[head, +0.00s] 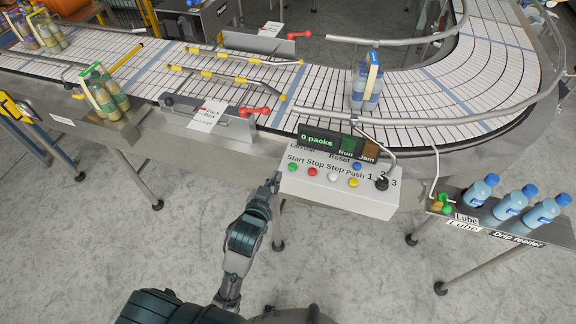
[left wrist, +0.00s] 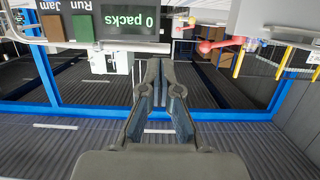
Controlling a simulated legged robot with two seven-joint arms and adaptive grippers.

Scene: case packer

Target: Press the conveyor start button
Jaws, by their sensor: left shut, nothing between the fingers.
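The control box (head: 345,192) stands at the conveyor's front edge. Its green start button (head: 292,167) is at the left end of the button row. A red stop button (head: 312,171) is just to its right. My left gripper (head: 275,182) is beside the box's left end, close to the green button and apart from it in the picture; the exact gap is unclear. In the left wrist view its fingers (left wrist: 160,64) are shut and empty. That view is upside down and shows the display (left wrist: 128,20) reading "0 packs", but no buttons. My right gripper is not in view.
White, yellow and blue buttons and a black selector knob (head: 382,183) share the box. A red-handled lever (head: 252,111) lies left of the display. A drip feeder shelf (head: 500,231) with blue bottles stands at right. Open floor lies in front.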

